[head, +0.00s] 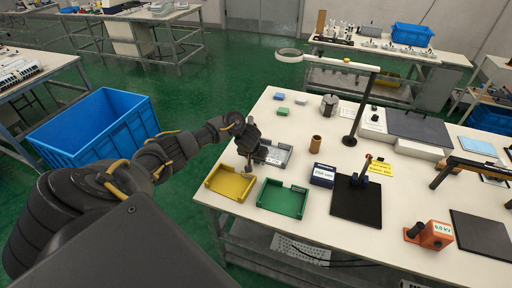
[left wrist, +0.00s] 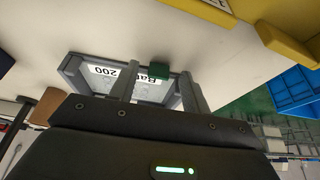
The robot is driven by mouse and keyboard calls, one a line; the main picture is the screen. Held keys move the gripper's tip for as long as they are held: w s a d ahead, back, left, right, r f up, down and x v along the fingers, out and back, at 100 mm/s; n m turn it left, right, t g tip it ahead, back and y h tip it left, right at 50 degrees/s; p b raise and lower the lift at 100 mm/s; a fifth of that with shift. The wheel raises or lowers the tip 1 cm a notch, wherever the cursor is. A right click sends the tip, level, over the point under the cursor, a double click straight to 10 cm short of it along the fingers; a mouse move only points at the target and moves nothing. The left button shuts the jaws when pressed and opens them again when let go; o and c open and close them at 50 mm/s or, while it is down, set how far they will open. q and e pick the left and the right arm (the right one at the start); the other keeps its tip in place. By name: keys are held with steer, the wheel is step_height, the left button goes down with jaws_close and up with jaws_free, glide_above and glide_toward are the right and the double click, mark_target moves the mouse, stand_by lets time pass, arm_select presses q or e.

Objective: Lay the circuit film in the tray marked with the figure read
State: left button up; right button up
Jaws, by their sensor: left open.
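My left gripper (head: 247,168) is open above the table's left side, over the grey tray (head: 285,148). In the left wrist view its fingers (left wrist: 158,92) reach over this grey tray (left wrist: 72,72), whose white label shows "200" upside down. A small dark green block (left wrist: 159,71) shows between the fingers; I cannot tell whether it touches them or is part of the circuit film. A yellow tray (head: 230,185) and a green tray (head: 283,198) stand nearer the front edge. My right gripper is not in view.
A dark blue labelled box (head: 322,175) and a black pad (head: 357,205) lie right of the trays. A brown cylinder (head: 315,144) and a lamp stand (head: 355,115) are behind. A blue crate (head: 90,130) stands left of the table.

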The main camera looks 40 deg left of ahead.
arm_select(q)
steer(key=shift+w+r, duration=0.1)
steer(key=shift+r, duration=0.05)
steer(key=p+v, duration=0.3)
steer(key=v, duration=0.7)
steer(key=shift+s+r+p, duration=0.2)
steer(key=shift+r+p, duration=0.05)
steer(key=shift+p, duration=0.05)
steer(key=shift+d+f, duration=0.1)
steer(key=shift+d, duration=0.05)
